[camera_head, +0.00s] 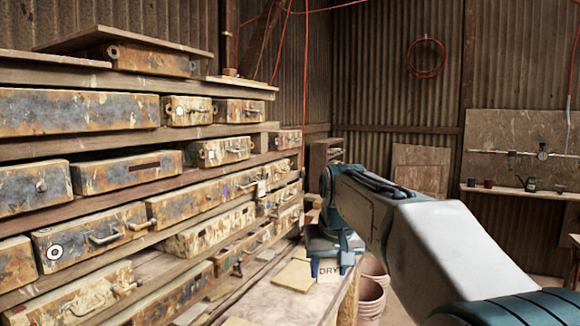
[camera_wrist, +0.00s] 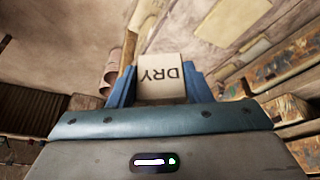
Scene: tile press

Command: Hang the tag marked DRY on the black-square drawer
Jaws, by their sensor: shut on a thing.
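The tag marked DRY (camera_head: 328,273) is a pale square plate with dark letters. My gripper (camera_head: 331,264) is shut on it and holds it near the bench at the right of the drawer rack. In the wrist view the tag (camera_wrist: 162,78) sits between the two blue fingers of my gripper (camera_wrist: 161,86), with its letters upside down. Worn, rusty drawers fill the rack at the left. I cannot make out for sure a black square on any drawer front. One drawer (camera_head: 90,237) bears a ringed round mark, and a smaller drawer (camera_head: 220,151) higher up bears another round mark.
A pale bench (camera_head: 265,300) lies below the rack, with a flat yellowish board (camera_head: 294,275) on it. Pink buckets (camera_head: 371,298) stand right of the bench. A wall shelf (camera_head: 520,193) is at the far right. Several drawer handles jut out from the rack.

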